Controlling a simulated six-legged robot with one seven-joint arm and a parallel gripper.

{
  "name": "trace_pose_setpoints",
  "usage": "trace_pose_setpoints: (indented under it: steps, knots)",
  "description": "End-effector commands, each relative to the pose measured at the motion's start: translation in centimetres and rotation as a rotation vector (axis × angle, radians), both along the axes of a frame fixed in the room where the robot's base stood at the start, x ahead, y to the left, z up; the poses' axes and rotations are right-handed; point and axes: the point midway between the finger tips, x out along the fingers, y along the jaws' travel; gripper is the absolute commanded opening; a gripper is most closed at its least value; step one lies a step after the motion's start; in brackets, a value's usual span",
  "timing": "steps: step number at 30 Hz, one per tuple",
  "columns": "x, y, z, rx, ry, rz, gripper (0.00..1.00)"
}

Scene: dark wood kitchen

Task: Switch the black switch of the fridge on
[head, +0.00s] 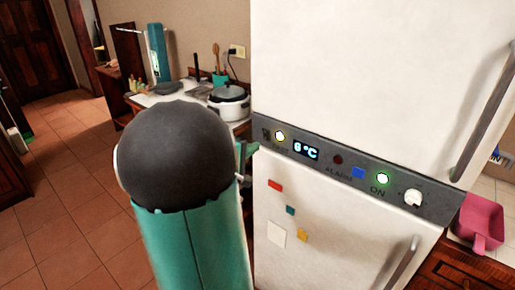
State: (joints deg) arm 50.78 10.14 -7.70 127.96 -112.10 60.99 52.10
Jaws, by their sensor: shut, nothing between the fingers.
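The white fridge (345,75) stands at the right, with a grey control panel (320,172) across its middle. On the panel, from left, are a lit yellow lamp (280,135), a display (306,150) reading about 6 °C, a dark round spot (338,160) near the word ALARM, a blue square (358,173), a lit green lamp (382,178) by the word ON, and a white knob (413,197). I cannot make out a black switch for certain. My teal and black arm stands left of the panel and hides its surroundings there. My gripper is not visible.
A counter (150,98) with a white pot (229,103) stands behind my arm. A pink dustpan-like thing (482,222) lies right of the fridge. The fridge has handles (484,115) at its right side. The tiled floor (65,200) at the left is clear.

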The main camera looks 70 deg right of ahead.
Motion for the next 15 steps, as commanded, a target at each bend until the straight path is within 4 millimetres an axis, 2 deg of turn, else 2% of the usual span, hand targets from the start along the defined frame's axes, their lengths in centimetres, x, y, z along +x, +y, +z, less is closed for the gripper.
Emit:
trace_pose_setpoints:
  steps: [2,15]
  knots:
    - [0.6,0.2,-0.2,0.002,0.002,0.002,0.0]
    - [4.2,7.6,-1.2,0.002,0.001,0.003,0.0]
